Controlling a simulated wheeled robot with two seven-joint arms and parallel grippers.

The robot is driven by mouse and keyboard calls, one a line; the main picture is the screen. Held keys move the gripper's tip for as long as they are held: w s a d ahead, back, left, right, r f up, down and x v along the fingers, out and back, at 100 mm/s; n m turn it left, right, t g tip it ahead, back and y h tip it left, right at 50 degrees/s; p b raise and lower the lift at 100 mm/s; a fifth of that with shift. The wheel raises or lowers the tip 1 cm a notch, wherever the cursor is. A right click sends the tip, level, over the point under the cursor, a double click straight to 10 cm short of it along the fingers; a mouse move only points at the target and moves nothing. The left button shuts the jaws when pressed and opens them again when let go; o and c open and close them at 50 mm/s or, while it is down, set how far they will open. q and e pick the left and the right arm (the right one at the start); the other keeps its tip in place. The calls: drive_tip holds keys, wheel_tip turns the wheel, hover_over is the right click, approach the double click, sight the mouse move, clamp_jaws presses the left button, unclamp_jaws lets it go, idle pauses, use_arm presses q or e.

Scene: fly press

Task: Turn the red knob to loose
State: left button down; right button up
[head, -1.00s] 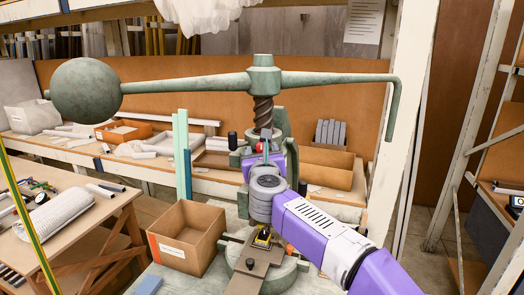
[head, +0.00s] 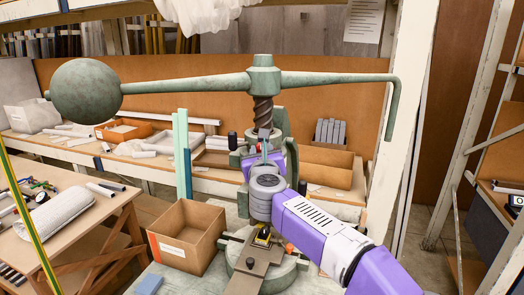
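The green fly press (head: 263,82) stands in the middle, with its long handle bar and ball weight across the top. My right arm comes in from the lower right, its grey wrist joint (head: 266,184) in front of the press column. A small red-and-black part (head: 233,140) shows left of the press screw. A small orange-red spot (head: 290,247) shows beside the press base. I cannot tell which is the red knob. My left gripper is out of view.
An open cardboard box (head: 188,236) stands left of the press base. A blue block (head: 149,285) lies at the front edge. A workbench with trays and paper rolls runs behind. The handle bar's bent end (head: 391,110) hangs at the right.

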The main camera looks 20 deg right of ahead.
drive_tip(key=shift+a+r+n+g+h+p, duration=0.1)
drive_tip(key=shift+n+g+h+p, duration=0.3)
drive_tip(key=shift+n+p, duration=3.75)
drive_tip(key=shift+a+r+n+g+h+p, duration=0.1)
drive_tip(key=shift+n+g+h+p, duration=0.3)
drive_tip(key=shift+n+p, duration=3.7)
drive_tip(key=shift+f+p, duration=0.1)
drive_tip(key=shift+p, duration=0.25)
drive_tip(key=o, duration=1)
drive_tip(key=shift+o, duration=0.2)
drive_tip(key=b+v, duration=0.1)
drive_tip(key=v, duration=0.6)
drive_tip(key=shift+s, duration=0.25)
